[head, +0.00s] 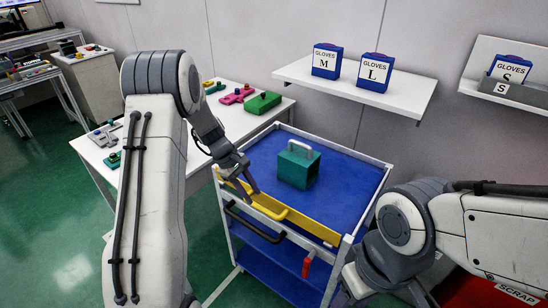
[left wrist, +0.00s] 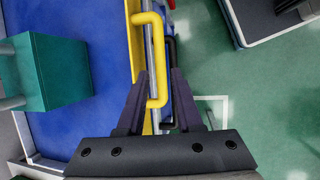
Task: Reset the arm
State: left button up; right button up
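My left arm reaches over the blue-topped cart (head: 345,170) in the head view. My left gripper (head: 246,186) is at the yellow bar handle (head: 272,210) on the cart's near edge. In the left wrist view, the gripper (left wrist: 160,75) has its two dark fingers apart, on either side of the yellow handle (left wrist: 157,45), with gaps beside it. A teal box (head: 298,168) with a grey handle stands on the cart top, apart from the gripper. It also shows in the left wrist view (left wrist: 62,72).
A white table (head: 100,157) with green, pink and other parts stands behind my left arm. Wall shelves (head: 400,97) hold glove boxes marked M (head: 326,62), L (head: 375,73) and S (head: 509,70). A red bin marked SCRAP is at lower right. Green floor is open at left.

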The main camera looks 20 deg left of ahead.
pick_arm(q)
jog(key=s+d+r+m+g+y, duration=0.1)
jog(key=s+d+r+m, duration=0.45)
jog(key=d, duration=0.25)
jog(key=s+d+r+m+y, duration=0.1)
jog(key=s+d+r+m, duration=0.4)
jog(key=s+d, duration=0.25)
jog(key=s+d+r+m+y, duration=0.2)
jog(key=s+m, duration=0.8)
jog(key=s, duration=0.7)
jog(key=shift+d+r, duration=0.45)
jog(key=shift+d, duration=0.25)
jog(key=shift+m, duration=0.25)
